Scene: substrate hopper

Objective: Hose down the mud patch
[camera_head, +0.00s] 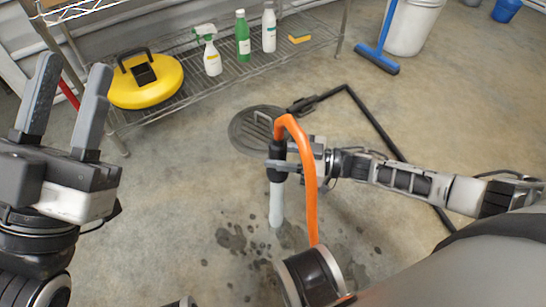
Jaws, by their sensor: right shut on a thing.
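The mud patch (231,238) shows as scattered dark spots on the concrete floor, below and around the nozzle. My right gripper (278,165) is shut on the hose nozzle (276,200), which has a black grip and a pale tip pointing down at the floor. An orange hose (309,190) loops from the top of the nozzle down towards the bottom of the view. Part of the patch is hidden behind the nozzle, the hose and my own body. My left gripper (75,95) is open and empty at the left, with its two fingers apart pointing up.
A round floor drain (245,130) lies behind the nozzle, with a black pipe (365,110) running right. A blue squeegee (378,58) and white bucket (412,28) stand at the back right.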

